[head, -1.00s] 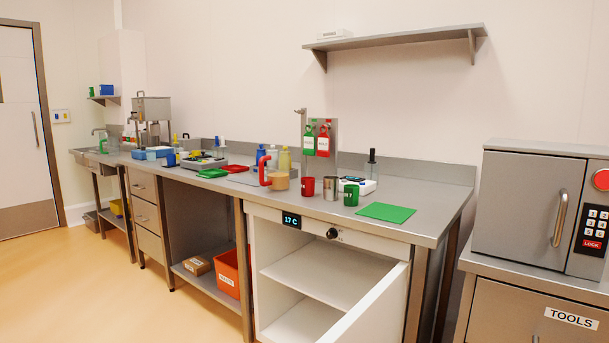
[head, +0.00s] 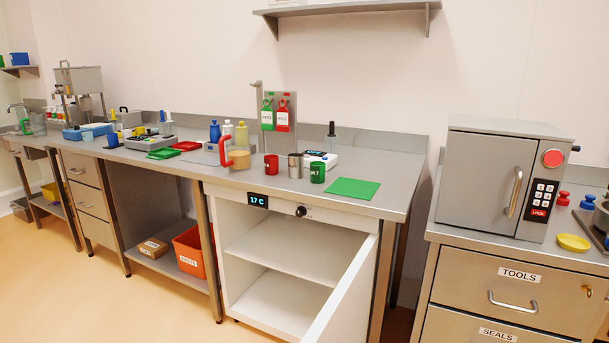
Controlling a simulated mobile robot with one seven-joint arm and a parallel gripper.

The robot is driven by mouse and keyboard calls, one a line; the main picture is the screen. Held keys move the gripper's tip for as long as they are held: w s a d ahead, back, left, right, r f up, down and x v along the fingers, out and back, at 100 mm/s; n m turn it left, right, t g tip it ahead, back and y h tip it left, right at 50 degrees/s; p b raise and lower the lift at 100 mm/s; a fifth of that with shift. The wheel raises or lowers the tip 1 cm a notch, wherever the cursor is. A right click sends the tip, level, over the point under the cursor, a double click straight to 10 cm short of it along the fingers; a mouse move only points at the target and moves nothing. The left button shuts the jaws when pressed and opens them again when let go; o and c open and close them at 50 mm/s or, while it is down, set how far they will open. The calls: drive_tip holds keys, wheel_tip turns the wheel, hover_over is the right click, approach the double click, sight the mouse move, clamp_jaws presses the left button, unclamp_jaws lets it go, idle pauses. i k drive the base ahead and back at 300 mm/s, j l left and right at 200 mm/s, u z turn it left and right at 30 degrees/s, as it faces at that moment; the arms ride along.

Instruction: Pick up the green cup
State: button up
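The green cup (head: 317,172) stands upright on the steel worktop, right of a metal cup (head: 295,166) and a red cup (head: 271,164). Another green vessel (head: 24,126) shows small near the sink at the far left. My gripper is not in view.
Below the worktop (head: 394,200), a white cabinet door (head: 345,290) stands open toward me. A scale (head: 319,158) sits behind the green cup. A steel lockbox (head: 490,180) stands on the right counter. The floor at left is clear.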

sight(317, 169)
drive_tip(key=i+j+z, duration=0.15)
drive_tip(key=j, duration=0.3)
drive_tip(key=i+j+z, duration=0.1)
drive_tip(key=j, duration=0.4)
drive_tip(key=i+j+z, duration=0.15)
drive_tip(key=j, duration=0.3)
drive_tip(key=j+z, duration=0.1)
drive_tip(key=j, duration=0.4)
drive_tip(key=i+j+z, duration=0.25)
drive_tip(key=j, duration=0.35)
drive_tip(key=i+j+z, duration=0.1)
drive_tip(key=i+j, duration=0.15)
drive_tip(key=i+j+z, duration=0.1)
drive_tip(key=i+j, duration=0.3)
drive_tip(key=i, duration=0.25)
drive_tip(key=i+j+z, duration=0.1)
drive_tip(key=i+j, duration=0.4)
drive_tip(key=i+l, duration=0.05)
drive_tip(key=i, duration=0.05)
